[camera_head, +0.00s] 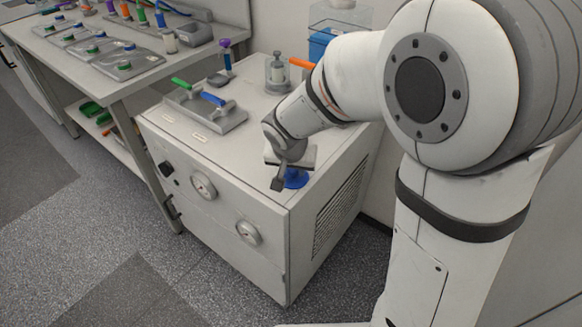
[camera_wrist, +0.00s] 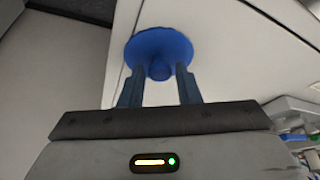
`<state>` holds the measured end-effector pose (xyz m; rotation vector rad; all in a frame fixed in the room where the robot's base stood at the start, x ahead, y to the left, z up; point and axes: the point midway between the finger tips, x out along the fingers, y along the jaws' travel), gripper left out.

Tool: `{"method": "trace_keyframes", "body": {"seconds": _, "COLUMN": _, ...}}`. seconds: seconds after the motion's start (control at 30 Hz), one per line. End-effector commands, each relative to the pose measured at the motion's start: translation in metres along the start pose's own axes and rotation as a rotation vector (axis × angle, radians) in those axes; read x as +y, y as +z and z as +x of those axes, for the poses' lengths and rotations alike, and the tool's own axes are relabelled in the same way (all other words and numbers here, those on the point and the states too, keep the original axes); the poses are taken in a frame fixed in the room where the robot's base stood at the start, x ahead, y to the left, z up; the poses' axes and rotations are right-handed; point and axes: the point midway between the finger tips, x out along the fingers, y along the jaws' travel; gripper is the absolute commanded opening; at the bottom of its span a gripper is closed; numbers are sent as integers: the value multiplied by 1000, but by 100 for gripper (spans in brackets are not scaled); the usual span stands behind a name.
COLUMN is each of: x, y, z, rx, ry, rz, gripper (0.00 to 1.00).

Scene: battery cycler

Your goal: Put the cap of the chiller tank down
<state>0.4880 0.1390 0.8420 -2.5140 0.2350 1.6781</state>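The blue cap (camera_head: 296,178) is a round disc with a short knob, at the front right corner of the chiller's top. In the head view I cannot tell whether it rests on the surface or hangs just above it. My gripper (camera_head: 287,172) is right over it and hides part of it. In the wrist view the cap (camera_wrist: 160,44) lies at the fingertips, with its knob between the two fingers of my gripper (camera_wrist: 160,72). The fingers look closed in on the knob, though the contact itself is not clear.
The chiller (camera_head: 170,128) has a grey tray (camera_head: 205,117) with green and blue handles on top. A clear vessel (camera_head: 277,75) stands behind, near an orange-handled item (camera_head: 301,63). A workbench (camera_head: 110,85) with several flat cells is at left. The chiller's front top strip is clear.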

Motion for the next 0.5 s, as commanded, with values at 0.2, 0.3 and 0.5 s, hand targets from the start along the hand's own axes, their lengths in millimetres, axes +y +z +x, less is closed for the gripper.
{"method": "trace_keyframes", "body": {"seconds": 0.2, "x": 0, "y": 0, "z": 0, "rx": 0, "ry": 0, "rz": 0, "gripper": 43}}
{"method": "trace_keyframes", "body": {"seconds": 0.3, "x": 0, "y": 0, "z": 0, "rx": 0, "ry": 0, "rz": 0, "gripper": 43}}
{"method": "trace_keyframes", "body": {"seconds": 0.5, "x": 0, "y": -2, "z": -9, "rx": 3, "ry": -2, "rz": 1, "gripper": 43}}
